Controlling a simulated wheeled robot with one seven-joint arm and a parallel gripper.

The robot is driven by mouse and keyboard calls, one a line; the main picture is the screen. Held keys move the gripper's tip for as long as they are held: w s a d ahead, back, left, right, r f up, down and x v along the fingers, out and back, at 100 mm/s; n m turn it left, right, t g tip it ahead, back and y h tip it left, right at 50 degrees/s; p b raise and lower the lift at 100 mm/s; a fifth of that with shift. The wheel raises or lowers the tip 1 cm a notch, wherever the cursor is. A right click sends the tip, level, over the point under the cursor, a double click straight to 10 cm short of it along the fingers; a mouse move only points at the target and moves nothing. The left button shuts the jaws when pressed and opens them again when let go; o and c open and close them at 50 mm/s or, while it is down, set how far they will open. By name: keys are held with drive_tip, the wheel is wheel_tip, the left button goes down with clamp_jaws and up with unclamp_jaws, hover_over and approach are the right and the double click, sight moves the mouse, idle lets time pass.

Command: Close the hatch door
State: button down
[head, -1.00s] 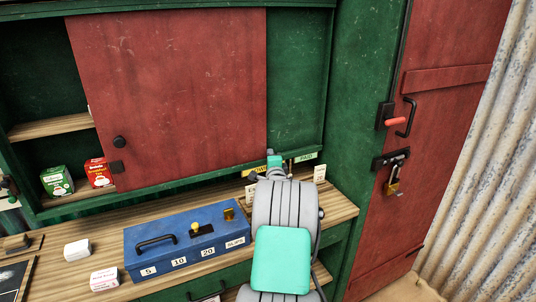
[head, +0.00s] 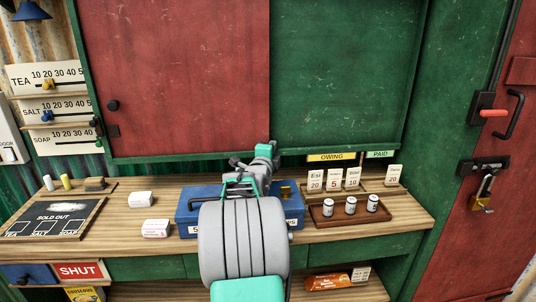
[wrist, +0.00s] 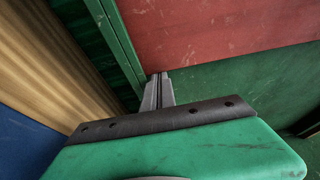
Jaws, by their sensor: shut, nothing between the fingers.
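The hatch door is a scuffed red sliding panel (head: 185,75) in a green frame. In the head view it covers the left half of the hatch, its left edge close against the frame's left post. A green panel (head: 335,75) fills the right half. My gripper (head: 273,147) is shut and empty at the door's lower right corner. The wrist view shows the fingers (wrist: 160,78) beside the red door (wrist: 210,30); I cannot tell whether they touch it.
A blue cash box (head: 188,208) stands on the wooden counter below, partly behind my arm. A brown tray (head: 325,217) with several small cylinders and upright price cards stand to its right. A padlocked red door (head: 495,150) is at the far right.

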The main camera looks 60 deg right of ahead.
drive_tip(key=shift+w+a, duration=0.2)
drive_tip(key=shift+w, duration=0.15)
